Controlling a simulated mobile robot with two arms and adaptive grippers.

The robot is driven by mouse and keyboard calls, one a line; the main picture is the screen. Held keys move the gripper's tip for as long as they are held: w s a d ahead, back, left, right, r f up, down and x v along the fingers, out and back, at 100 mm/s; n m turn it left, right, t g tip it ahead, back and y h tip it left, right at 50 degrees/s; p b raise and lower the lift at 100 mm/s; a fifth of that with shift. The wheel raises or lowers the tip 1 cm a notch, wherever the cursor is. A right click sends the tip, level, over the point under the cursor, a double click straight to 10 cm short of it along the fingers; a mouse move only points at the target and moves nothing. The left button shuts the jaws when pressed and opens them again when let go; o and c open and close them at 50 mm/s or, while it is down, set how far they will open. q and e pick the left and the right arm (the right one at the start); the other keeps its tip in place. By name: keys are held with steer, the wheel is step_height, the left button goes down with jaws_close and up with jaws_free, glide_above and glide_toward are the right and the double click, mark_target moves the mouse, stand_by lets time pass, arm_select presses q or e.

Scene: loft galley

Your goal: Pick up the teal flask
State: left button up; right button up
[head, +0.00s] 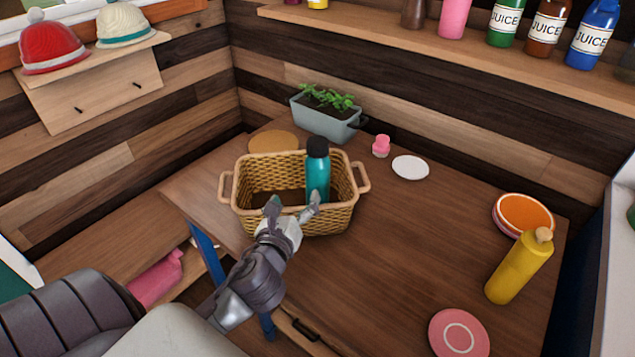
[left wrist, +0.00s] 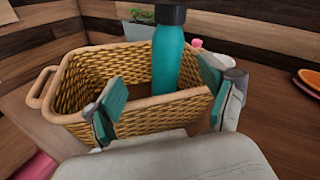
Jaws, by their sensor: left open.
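The teal flask (head: 317,176) with a black cap stands upright inside a wicker basket (head: 336,218) on the wooden table. In the left wrist view the flask (left wrist: 168,62) rises above the rim of the basket (left wrist: 135,108), and its lower end is hidden behind the front wall. My left gripper (head: 291,206) is at the near side of the basket. In the left wrist view its two fingers (left wrist: 162,98) are spread wide and empty, with the flask beyond them, between them in the picture. My right gripper is in neither view.
A planter (head: 325,119), a pink bottle (head: 381,146) and a white plate (head: 410,168) stand behind the basket. A yellow bottle (head: 519,267), orange plates (head: 523,215) and a pink plate (head: 458,333) are at the right. The table's middle is clear.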

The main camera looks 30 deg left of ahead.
mark_target(315, 152)
arm_select(q)
steer(key=w+r+m, duration=0.1)
steer(key=w, duration=0.2)
steer(key=w+a+r+m+t, duration=0.1)
steer(key=w+m, duration=0.1)
steer(key=w, duration=0.1)
steer(key=w+a+m+p, duration=0.1)
steer(key=w, duration=0.2)
steer(key=shift+w+a+r+t, duration=0.1)
steer(key=shift+r+t, duration=0.3)
steer(key=shift+r+p+x, duration=0.15)
steer(key=shift+p+x, duration=0.1)
steer(key=shift+x, duration=1.2)
steer(key=shift+r+p+x, duration=0.2)
steer(key=shift+x, duration=1.25)
jaws_close()
steer(key=shift+r, duration=0.15)
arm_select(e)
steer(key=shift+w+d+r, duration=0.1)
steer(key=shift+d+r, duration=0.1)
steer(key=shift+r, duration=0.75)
